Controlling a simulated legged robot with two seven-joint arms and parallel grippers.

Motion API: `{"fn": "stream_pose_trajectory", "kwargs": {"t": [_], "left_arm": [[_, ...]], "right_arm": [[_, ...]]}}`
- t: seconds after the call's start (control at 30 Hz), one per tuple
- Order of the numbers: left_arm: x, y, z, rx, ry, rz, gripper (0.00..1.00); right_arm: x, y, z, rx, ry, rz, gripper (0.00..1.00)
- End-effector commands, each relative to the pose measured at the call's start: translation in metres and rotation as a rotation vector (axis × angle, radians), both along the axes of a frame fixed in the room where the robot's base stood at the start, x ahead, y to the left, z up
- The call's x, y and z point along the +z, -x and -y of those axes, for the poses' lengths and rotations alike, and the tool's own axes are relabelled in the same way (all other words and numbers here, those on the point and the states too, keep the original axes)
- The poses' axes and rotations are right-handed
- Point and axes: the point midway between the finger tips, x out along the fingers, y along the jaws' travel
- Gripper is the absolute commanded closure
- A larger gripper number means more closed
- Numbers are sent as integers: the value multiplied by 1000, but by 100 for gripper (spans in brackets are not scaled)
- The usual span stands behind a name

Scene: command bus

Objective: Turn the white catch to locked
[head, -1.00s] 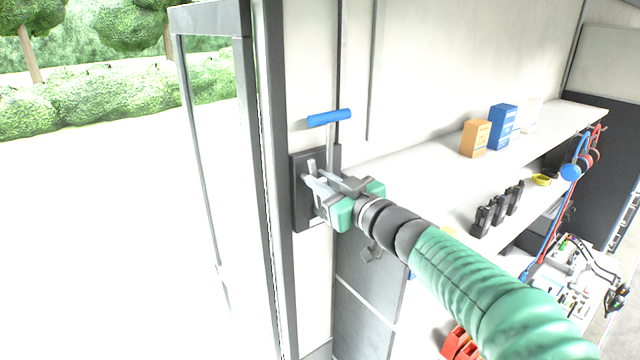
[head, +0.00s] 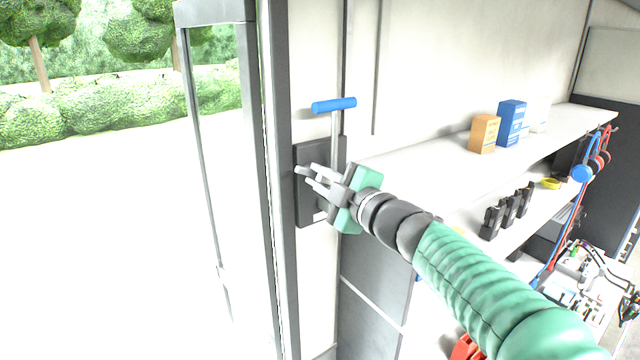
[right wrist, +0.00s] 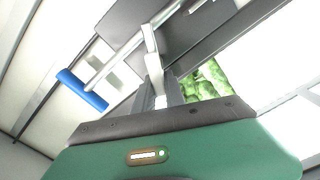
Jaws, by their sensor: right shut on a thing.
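The white catch (head: 306,170) sits on a black plate (head: 308,205) on the wall beside the doorway, and its end sticks out to the left, nearly level. It shows as a pale bar in the right wrist view (right wrist: 151,46). I cannot read any lock marking on the plate. My left gripper is not in view.
A lever with a blue handle (head: 334,105) rises from the plate just above my right gripper; it shows in the right wrist view (right wrist: 82,90). The door frame (head: 276,180) is close on the left.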

Motion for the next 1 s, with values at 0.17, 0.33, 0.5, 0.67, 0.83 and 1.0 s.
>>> {"fn": "stream_pose_trajectory", "kwargs": {"t": [0.17,0.33,0.5,0.67,0.83,1.0], "left_arm": [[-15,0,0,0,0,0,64],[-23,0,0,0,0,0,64],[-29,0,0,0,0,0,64],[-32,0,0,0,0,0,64],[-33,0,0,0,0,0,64],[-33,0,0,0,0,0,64]], "right_arm": [[-13,1,-4,7,131,84,100],[-16,2,-5,9,237,159,100],[-18,2,-5,9,315,214,100],[-19,1,-5,9,361,247,100],[-19,0,-5,10,386,265,100],[-20,0,-5,10,393,268,100]]}}
